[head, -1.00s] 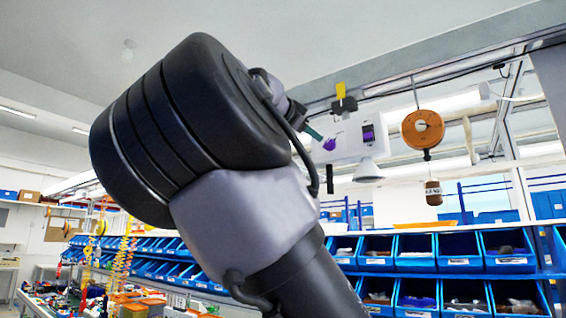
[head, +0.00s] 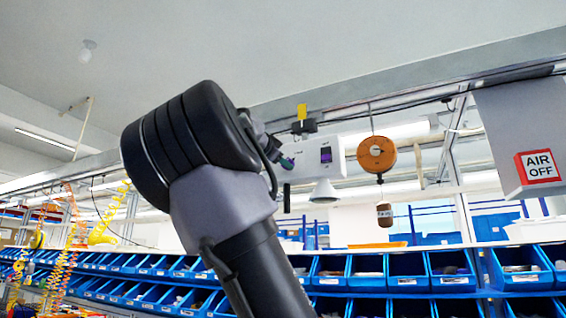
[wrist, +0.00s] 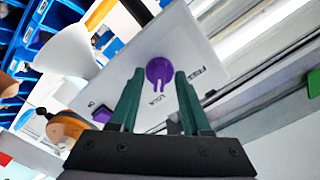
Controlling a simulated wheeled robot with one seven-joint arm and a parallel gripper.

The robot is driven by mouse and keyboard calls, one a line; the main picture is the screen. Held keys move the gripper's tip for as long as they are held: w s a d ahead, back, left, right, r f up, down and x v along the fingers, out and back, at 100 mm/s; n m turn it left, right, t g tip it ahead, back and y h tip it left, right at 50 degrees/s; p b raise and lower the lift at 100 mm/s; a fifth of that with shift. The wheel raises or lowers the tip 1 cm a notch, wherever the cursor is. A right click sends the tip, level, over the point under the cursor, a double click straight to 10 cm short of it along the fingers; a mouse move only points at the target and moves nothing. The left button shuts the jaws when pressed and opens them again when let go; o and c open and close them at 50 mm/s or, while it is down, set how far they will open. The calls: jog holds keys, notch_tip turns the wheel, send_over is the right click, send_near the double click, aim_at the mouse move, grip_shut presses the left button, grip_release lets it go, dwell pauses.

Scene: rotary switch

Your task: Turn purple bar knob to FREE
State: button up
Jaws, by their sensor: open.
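The purple bar knob (wrist: 158,72) is on the face of a white box (wrist: 205,60) in the wrist view. Its bar points down the picture toward the word LOCK; the word FREE is to its right. My gripper (wrist: 159,84) has two green fingers, open, one on each side of the knob in the picture. I cannot tell whether they touch it. In the head view my gripper (head: 286,162) is at the left end of the white box (head: 306,157) and largely hides the knob.
A dark panel with a purple part (head: 326,155) is on the same box. A white cone (head: 323,192) hangs below it. An orange round reel (head: 376,155) hangs to the right. Blue bins (head: 407,270) line the shelves below.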

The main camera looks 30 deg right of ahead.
grip_shut()
jog(key=shift+n, duration=8.9)
